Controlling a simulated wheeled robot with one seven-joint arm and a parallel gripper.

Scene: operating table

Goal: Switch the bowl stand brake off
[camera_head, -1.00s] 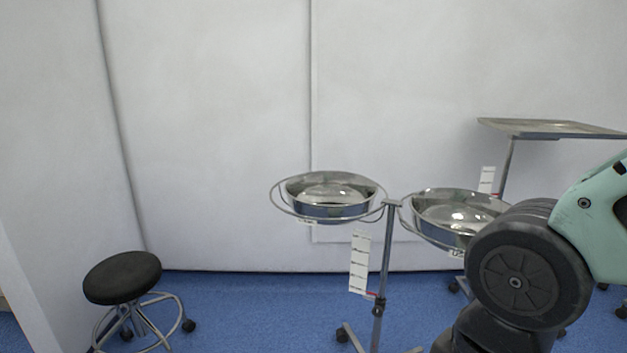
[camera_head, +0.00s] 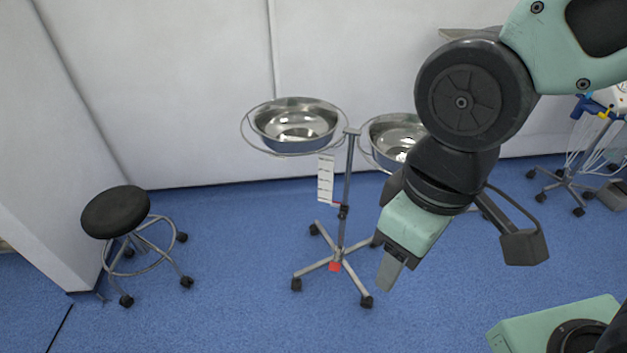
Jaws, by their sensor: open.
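The bowl stand (camera_head: 345,185) is a thin metal pole on a five-legged wheeled base, with two steel bowls in ring holders. The left bowl (camera_head: 297,122) shows fully; the right bowl (camera_head: 396,138) is partly hidden behind my arm. A small red part, which looks like the brake pedal (camera_head: 335,266), sits low at the hub of the base. Whether it is on or off cannot be told. My gripper (camera_head: 390,273) is open and empty, pointing down in front and to the right of the stand, apart from the red part.
A black round stool (camera_head: 116,212) stands at the left by the white wall (camera_head: 180,90). A wheeled stand with cables (camera_head: 577,160) is at the right, and a tray table (camera_head: 460,34) is mostly hidden behind my arm. Blue floor (camera_head: 230,290) is clear in front of the bowl stand.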

